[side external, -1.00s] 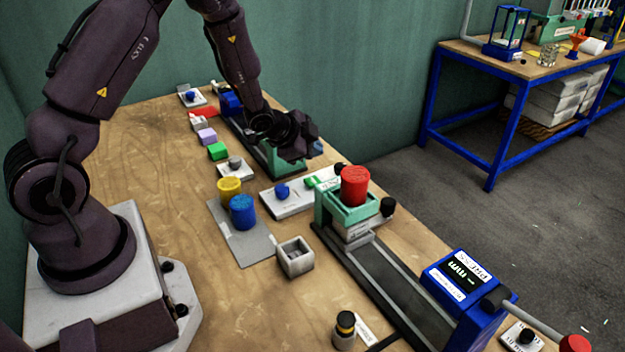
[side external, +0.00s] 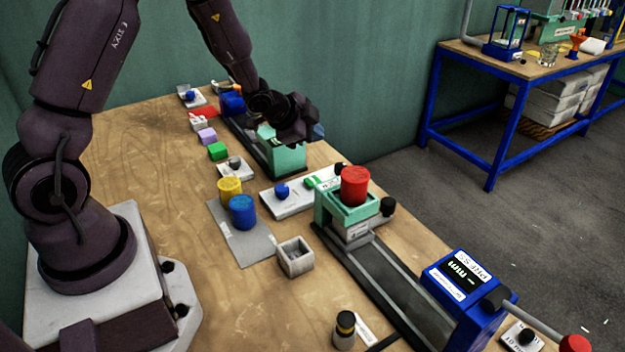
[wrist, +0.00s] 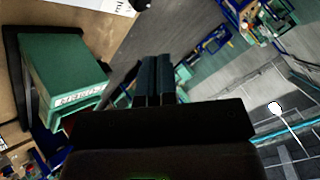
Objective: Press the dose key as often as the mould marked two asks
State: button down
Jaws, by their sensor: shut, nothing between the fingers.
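My gripper (side external: 318,131) is shut and empty, raised above the far green press block (side external: 284,157) in the side view. Its two dark fingers (wrist: 158,82) are together in the wrist view. There the green block (wrist: 65,70), with a white label too small to read, lies left of the fingers, apart from them. A nearer green press block (side external: 347,208) holds a red cylinder (side external: 354,186). A white plate with a blue knob (side external: 282,191) and a green piece (side external: 311,183) lies between the presses. I cannot tell which part is the dose key or which mould is marked two.
A blue display box (side external: 458,278) stands at the near press's end. Blue (side external: 242,212) and yellow (side external: 229,188) cylinders stand on a grey plate (side external: 257,249) beside an open grey box (side external: 295,257). Small coloured blocks line the table's middle. A blue-framed bench (side external: 435,130) stands apart.

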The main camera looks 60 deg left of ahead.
aim_at(313, 181)
jog(key=shift+f, duration=0.15)
jog(key=shift+f, duration=4.3)
jog(key=shift+f, duration=0.1)
jog(key=shift+f, duration=0.3)
jog(key=shift+f, duration=0.5)
jog(key=shift+r, duration=0.9)
jog(key=shift+r, duration=0.15)
jog(key=shift+r, duration=2.4)
